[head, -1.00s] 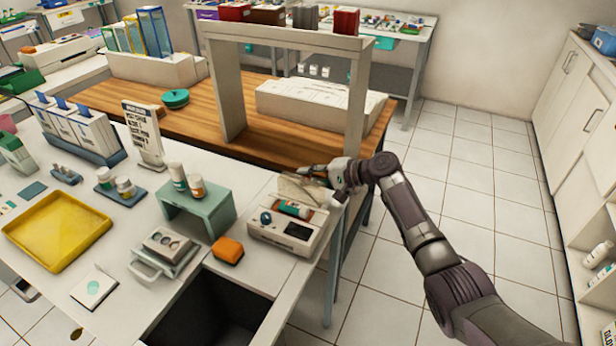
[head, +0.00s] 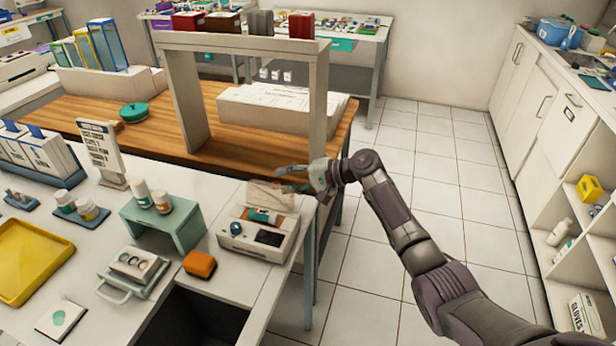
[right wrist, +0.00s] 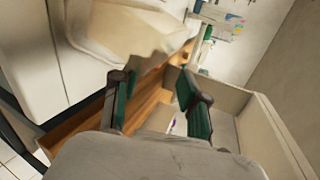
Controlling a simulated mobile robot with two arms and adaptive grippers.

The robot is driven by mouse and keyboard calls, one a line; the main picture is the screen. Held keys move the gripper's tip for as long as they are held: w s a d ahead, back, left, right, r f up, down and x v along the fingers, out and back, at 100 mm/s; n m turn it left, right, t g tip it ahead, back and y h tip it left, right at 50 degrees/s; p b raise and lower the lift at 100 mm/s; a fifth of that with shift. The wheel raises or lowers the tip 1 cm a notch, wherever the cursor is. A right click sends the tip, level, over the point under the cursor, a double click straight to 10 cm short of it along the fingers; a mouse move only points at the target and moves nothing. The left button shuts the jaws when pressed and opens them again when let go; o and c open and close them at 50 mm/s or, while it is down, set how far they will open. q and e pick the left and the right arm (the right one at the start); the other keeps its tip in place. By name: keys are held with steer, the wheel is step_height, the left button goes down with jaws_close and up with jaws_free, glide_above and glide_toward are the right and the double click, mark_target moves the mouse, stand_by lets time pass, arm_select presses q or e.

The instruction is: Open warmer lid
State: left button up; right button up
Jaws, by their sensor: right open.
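The warmer (head: 256,246) is a small white box with a dark screen and knob, near the right end of the white counter. A teal-and-orange tube (head: 262,216) lies in its top. Its pale, see-through lid (head: 268,196) stands raised at the back of the warmer. My right gripper (head: 282,179) is open, just behind and above the lid. In the right wrist view its two green-padded fingers (right wrist: 152,80) are apart with nothing between them. A pale beige piece, likely the lid, (right wrist: 125,28) is beyond them; contact cannot be told. My left gripper is out of view.
An orange block (head: 200,264) and a green stand (head: 160,222) with bottles are left of the warmer. A tall beige frame (head: 318,95) stands on the wooden table behind. The tiled floor on the right is clear up to the white cabinets (head: 530,90).

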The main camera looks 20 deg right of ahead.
steer(key=v, duration=0.8)
steer(key=shift+s+d, duration=0.1)
